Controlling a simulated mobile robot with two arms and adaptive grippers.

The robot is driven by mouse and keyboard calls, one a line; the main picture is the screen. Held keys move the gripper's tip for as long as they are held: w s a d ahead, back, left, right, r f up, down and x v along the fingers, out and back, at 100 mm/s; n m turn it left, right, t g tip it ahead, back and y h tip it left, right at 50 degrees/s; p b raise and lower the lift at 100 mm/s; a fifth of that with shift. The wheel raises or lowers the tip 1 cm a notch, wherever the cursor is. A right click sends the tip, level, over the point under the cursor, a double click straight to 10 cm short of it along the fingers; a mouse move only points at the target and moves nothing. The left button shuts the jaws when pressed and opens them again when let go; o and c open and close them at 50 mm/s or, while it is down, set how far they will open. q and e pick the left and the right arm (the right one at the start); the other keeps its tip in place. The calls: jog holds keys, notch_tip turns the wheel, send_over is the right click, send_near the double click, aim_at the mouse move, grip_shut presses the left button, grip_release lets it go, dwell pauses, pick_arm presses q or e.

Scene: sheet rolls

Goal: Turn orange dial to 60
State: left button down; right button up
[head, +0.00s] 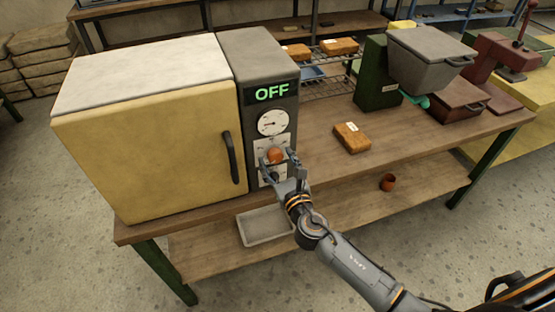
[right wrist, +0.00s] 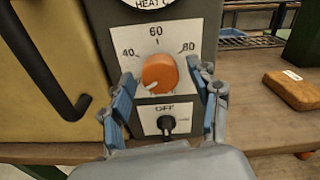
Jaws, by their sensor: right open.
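The orange dial (head: 275,155) is on the grey control panel of a cream oven (head: 150,135). In the right wrist view the dial (right wrist: 158,72) has 40 at its left, 60 above it and 80 at its right. Its pale mark points to the lower left, below 40. My right gripper (head: 283,163) is open in front of the panel. In the right wrist view its blue-padded fingers (right wrist: 166,93) stand on either side of the dial; I cannot tell whether either touches it. My left gripper is not in view.
The green display (head: 271,92) reads OFF, above a round gauge (head: 272,122). A black switch (right wrist: 167,124) sits just below the dial. The oven's black handle (head: 230,157) is to the left. An orange-brown block (head: 351,137) lies on the bench at right.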

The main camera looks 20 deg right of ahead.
jog(key=shift+c, duration=0.3)
jog(key=c, duration=1.1)
